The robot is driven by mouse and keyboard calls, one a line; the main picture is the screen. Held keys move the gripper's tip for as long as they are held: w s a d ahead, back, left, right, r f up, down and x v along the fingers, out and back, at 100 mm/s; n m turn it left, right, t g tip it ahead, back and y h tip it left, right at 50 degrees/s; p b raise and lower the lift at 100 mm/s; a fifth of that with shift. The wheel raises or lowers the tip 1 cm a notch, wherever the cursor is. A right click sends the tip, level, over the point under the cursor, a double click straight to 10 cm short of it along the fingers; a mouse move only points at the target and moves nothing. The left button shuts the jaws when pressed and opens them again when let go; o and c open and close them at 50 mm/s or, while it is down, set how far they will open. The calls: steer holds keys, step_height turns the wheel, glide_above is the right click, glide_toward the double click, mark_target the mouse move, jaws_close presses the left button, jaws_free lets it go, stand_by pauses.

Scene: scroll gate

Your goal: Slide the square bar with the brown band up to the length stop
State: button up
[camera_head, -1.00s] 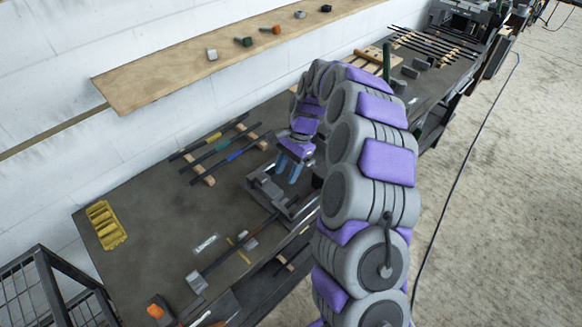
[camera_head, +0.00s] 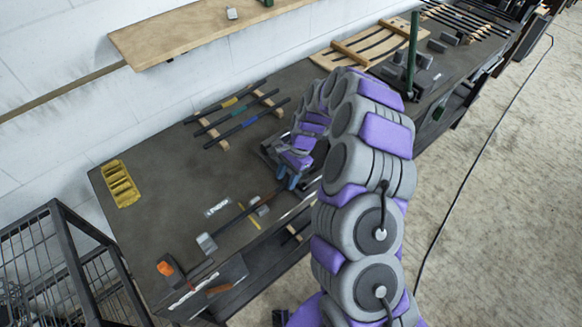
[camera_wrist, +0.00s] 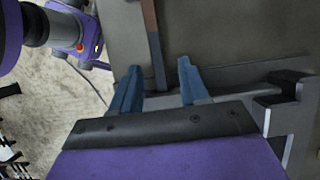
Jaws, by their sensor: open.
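The square bar (camera_head: 235,221) lies on the dark bench, running from near a grey block (camera_head: 206,243) toward my gripper (camera_head: 289,179). The block looks like the length stop; I cannot tell whether the bar touches it. In the wrist view the brown band (camera_wrist: 149,18) shows at the top, with the bar's dark grey part below it. My gripper (camera_wrist: 158,67) is open there, its two blue fingers on either side of the bar's line, with gaps on both sides. I cannot tell how far above the bar the fingers are.
A grey fixture (camera_head: 275,150) stands beside my gripper. Bars with coloured bands lie on a wooden rack (camera_head: 265,98) behind. A wire cage (camera_head: 55,250) stands at left.

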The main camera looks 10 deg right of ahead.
mark_target(275, 192)
steer(key=shift+s+a+f, duration=0.2)
steer(key=shift+f, duration=0.4)
steer(key=shift+c, duration=0.2)
jaws_close()
stand_by(0.9)
steer(key=shift+s+a+p, duration=0.25)
steer(key=shift+s+p, duration=0.05)
steer(key=shift+s, duration=0.1)
steer(key=shift+s+a+p, duration=0.2)
steer(key=shift+s+a, duration=0.05)
steer(key=shift+a, duration=0.35)
steer(key=shift+s+a+p, duration=0.15)
steer(key=shift+s+a, duration=0.05)
steer(key=shift+a, duration=0.4)
steer(key=shift+s, duration=0.1)
steer(key=shift+s, duration=0.15)
